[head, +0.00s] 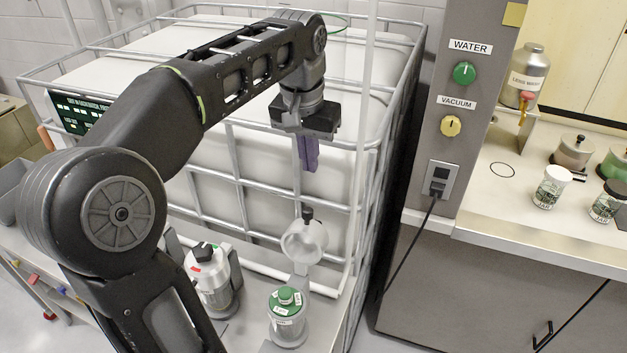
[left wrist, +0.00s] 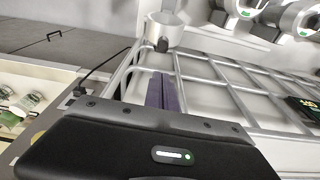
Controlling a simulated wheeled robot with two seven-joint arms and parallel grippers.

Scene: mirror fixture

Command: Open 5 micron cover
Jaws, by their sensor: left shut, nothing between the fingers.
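My left gripper (head: 308,168) hangs fingers-down in front of the caged white tank, its purple fingers shut together and empty. The fingers also show in the left wrist view (left wrist: 162,95). Below it are a clear canister with a green cover and green knob (head: 287,300) and, to its left, a white-topped canister with a black knob and red tag (head: 205,268). A white round holder (head: 304,241) with a black knob stands behind the green-covered canister. The gripper is above and apart from all of them. The labels are too small to read, so I cannot tell which cover is 5 micron.
The tank's metal cage (head: 335,205) stands close behind the canisters. A grey panel with WATER (head: 464,73) and VACUUM (head: 451,126) knobs is to the right. Jars (head: 552,188) stand on the right counter. My left arm hides part of the left bench.

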